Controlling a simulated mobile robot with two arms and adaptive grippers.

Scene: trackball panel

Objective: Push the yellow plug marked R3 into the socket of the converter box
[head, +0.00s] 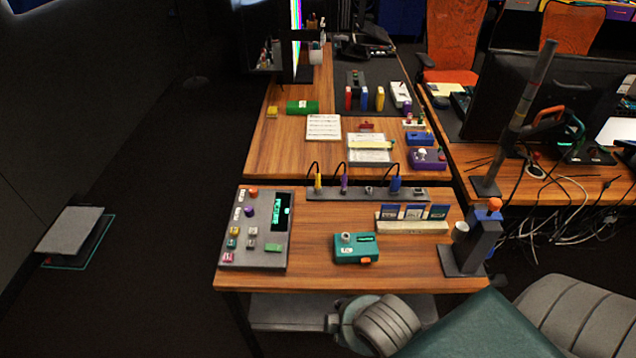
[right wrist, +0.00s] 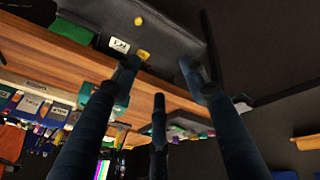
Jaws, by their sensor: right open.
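The yellow plug (head: 318,183) stands in the left part of a long grey rail (head: 365,195) at the back of the near desk, with a black cable looping from its top. Its marking is too small to read. A teal box (head: 352,254) with a light round fitting on top and an orange button sits mid-desk; I take it as the converter box, though its label is not legible. My right gripper (right wrist: 160,76) is open, its dark fingers spread and empty in the right wrist view. It does not show in the head view. My left gripper is not in view.
A purple plug (head: 343,186) and a blue plug (head: 394,184) stand in the same rail. A grey control panel (head: 238,257) lies at left, a card holder (head: 411,228) at right, and a dark post stand (head: 482,240) at the right edge. The desk front is clear.

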